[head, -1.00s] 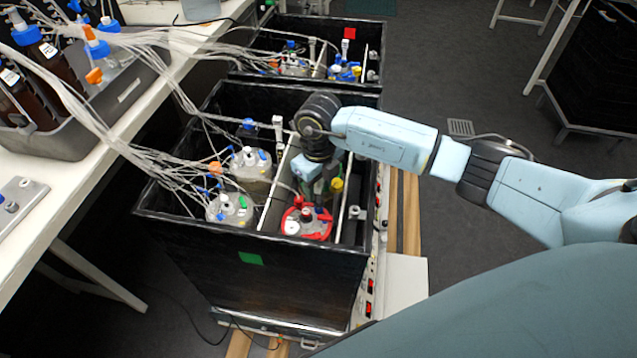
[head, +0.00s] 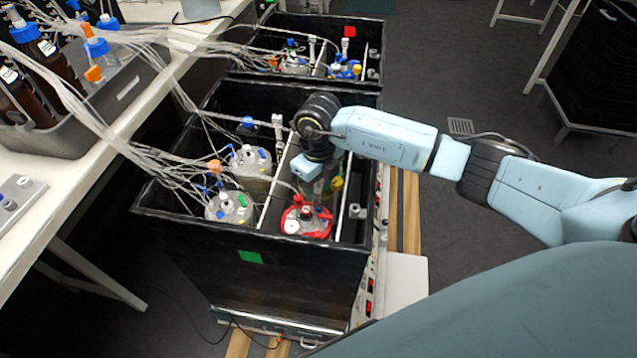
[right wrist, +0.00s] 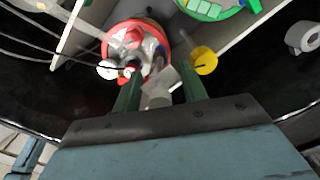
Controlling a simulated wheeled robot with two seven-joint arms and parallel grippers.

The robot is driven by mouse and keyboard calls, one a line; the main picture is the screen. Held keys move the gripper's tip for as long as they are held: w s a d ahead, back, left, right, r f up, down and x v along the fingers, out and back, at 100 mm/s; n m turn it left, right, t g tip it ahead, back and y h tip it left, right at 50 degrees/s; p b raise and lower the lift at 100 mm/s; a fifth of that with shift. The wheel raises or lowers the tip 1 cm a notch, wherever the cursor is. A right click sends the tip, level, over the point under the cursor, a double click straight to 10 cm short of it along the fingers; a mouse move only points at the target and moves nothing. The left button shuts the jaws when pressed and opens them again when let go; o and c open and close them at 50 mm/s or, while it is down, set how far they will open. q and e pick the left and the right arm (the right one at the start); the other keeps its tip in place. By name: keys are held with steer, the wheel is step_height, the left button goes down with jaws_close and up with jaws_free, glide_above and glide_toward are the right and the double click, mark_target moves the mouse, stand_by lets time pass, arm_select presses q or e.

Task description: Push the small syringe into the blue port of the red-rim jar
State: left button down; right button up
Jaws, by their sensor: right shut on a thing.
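The red-rim jar (head: 322,234) stands in the front right of the near black box; it also shows in the right wrist view (right wrist: 115,38). My right gripper (head: 314,196) points down just above and behind the jar's lid in the head view. In the right wrist view my right gripper (right wrist: 158,88) has its green fingers shut on a pale, translucent small syringe (right wrist: 158,86). The syringe's far end points at the jar's lid, near a dark blue fitting (right wrist: 160,52). I cannot tell whether its tip touches the port. My left gripper is not in view.
The near black box (head: 190,228) also holds other tubed jars, including one at front left (head: 230,207). A metal rail (head: 272,195) runs beside the red-rim jar. A yellow cap (right wrist: 204,60) lies close to the right finger. A bench (head: 100,150) stands left.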

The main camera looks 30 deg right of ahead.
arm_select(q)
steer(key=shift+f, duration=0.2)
arm_select(e)
steer(key=shift+f, duration=0.25)
steer(key=o, duration=1)
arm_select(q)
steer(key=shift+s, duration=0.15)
arm_select(e)
steer(key=shift+o, duration=0.4)
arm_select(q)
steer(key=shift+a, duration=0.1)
arm_select(e)
steer(key=shift+d, duration=0.1)
step_height(320, 180, up, 6)
steer(key=shift+w+f+p, duration=0.1)
steer(key=shift+f+p, duration=0.1)
steer(key=shift+p, duration=0.1)
step_height(320, 180, up, 6)
steer(key=shift+r+p, duration=0.25)
steer(key=shift+p, duration=0.05)
steer(key=shift+r, duration=0.4)
steer(key=shift+a+r, duration=0.2)
steer(key=shift+r, duration=0.1)
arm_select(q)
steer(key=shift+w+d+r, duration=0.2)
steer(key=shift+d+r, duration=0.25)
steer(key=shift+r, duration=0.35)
